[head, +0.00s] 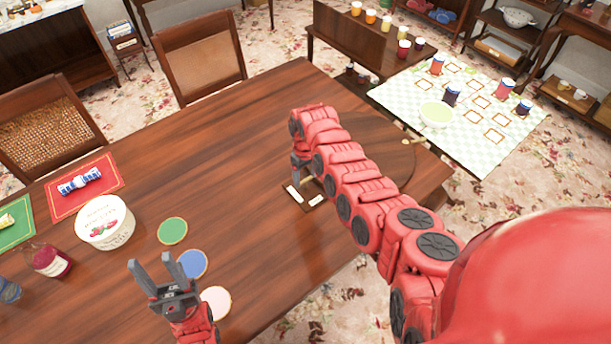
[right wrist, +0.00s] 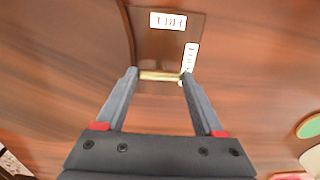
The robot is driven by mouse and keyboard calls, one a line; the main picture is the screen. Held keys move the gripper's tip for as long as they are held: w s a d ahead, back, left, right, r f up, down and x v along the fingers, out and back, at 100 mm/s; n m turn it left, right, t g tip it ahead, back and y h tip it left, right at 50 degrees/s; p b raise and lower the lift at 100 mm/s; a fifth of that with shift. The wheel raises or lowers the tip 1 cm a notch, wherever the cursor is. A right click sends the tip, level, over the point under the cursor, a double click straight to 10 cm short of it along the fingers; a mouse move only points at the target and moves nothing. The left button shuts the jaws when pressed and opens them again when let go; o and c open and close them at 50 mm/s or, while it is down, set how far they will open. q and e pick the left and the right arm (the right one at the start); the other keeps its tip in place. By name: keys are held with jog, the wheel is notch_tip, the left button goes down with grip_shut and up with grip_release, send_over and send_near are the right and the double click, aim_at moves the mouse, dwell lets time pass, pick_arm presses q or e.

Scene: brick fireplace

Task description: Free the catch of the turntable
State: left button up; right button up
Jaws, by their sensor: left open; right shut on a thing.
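The turntable (head: 385,150) is a round dark wood disc at the table's right end. Its curved edge shows at the left of the right wrist view (right wrist: 60,50). Beside it is a small brown catch plate (right wrist: 150,40) with two white labels; one seems to read FREE upside down (right wrist: 168,21), the other (right wrist: 190,57) stands sideways. The brass catch (right wrist: 160,76) lies between my right fingertips. My right gripper (head: 304,181) is shut on it, partly hidden by my arm in the head view. My left gripper (head: 153,272) is open and empty over the near table.
Green (head: 172,230), blue (head: 192,264) and pink (head: 215,302) coasters lie near my left gripper. A white tub (head: 105,222) and a dark red jar (head: 46,260) stand further left. The table's middle (head: 220,150) is clear. A checked mat (head: 480,140) lies beyond the turntable.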

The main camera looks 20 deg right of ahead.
jog(key=shift+n, duration=0.4)
jog(key=n, duration=0.5)
jog(key=shift+n, duration=0.3)
jog(key=n+b, duration=0.3)
jog(key=n, duration=0.2)
jog(key=shift+d+f, duration=0.1)
jog(key=shift+f, duration=0.05)
jog(key=n+b, duration=0.1)
jog(key=n, duration=0.2)
jog(key=shift+n+b, duration=0.85)
jog(key=shift+n, duration=0.85)
